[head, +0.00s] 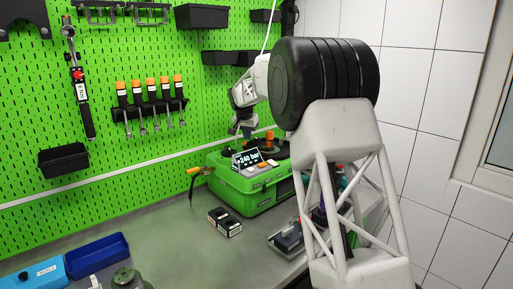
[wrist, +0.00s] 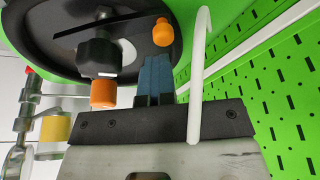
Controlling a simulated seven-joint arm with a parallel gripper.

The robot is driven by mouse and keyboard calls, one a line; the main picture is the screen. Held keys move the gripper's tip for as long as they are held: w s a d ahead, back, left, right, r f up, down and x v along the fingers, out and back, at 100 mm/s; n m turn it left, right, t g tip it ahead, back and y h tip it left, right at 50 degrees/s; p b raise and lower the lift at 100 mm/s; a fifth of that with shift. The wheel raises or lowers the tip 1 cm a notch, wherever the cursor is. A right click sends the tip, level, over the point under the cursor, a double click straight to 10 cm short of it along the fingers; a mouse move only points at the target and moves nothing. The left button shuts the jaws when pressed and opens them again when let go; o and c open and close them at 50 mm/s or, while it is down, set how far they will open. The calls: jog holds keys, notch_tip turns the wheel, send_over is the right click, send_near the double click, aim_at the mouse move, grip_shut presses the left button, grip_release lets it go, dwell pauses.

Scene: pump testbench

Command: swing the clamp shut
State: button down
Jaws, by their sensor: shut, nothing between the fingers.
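The green testbench case (head: 235,190) stands on the bench with a lit display (head: 247,158). On its top is a round black plate (wrist: 60,40). In the wrist view a black clamp-like part (wrist: 98,58) with an orange end (wrist: 103,94) lies over a white disc (wrist: 127,50) on this plate. A small orange knob (wrist: 163,32) sits to its right. My gripper (wrist: 157,62) has its blue-grey fingers together and empty, over the plate edge between the orange end and the knob. Contact cannot be told. In the head view my gripper (head: 246,132) is small above the case.
A green pegboard (head: 130,150) with tools and black bins rises behind. A black double-socket block (head: 225,222) sits before the case, and a tray (head: 285,245) stands at its right. A blue bin (head: 97,253) is at the lower left. The bench between them is clear.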

jog(key=f, duration=0.2)
jog(key=a+f, duration=0.1)
jog(key=shift+s, duration=0.3)
jog(key=shift+s+a, duration=0.35)
jog(key=shift+s+r, duration=0.35)
jog(key=shift+r, duration=0.15)
jog(key=shift+d+r, duration=0.1)
jog(key=shift+r, duration=0.05)
jog(key=shift+s, duration=0.15)
jog(key=shift+s, duration=1.1)
jog(key=shift+w+r, duration=0.25)
jog(key=shift+r, duration=0.3)
dwell(0.5)
